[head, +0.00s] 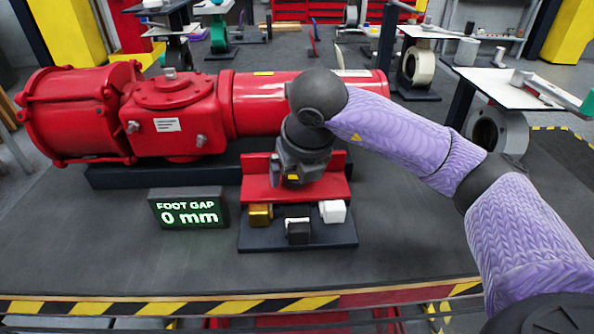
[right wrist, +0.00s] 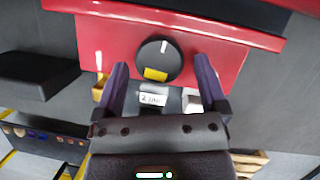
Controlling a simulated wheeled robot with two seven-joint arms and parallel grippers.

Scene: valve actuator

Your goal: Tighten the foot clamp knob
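The clamp knob (right wrist: 152,58) is a round black disc with a white line at its top and a yellow patch at its lower edge. It faces out from the red foot plate (right wrist: 95,38). My right gripper (right wrist: 160,66) is open, with its fingertips on either side of the knob's lower half and gaps showing to both sides. In the head view my right wrist and gripper (head: 296,172) hang in front of the red plate (head: 256,187) and hide the knob. A display (head: 188,210) reads "FOOT GAP 0 mm". My left gripper is not in view.
The red actuator (head: 180,105) lies along the bench behind the plate. Gold (head: 260,215), black (head: 298,230) and white (head: 333,211) blocks stand on a dark base before the plate. The bench mat (head: 100,245) is clear at left; a striped edge runs along the front.

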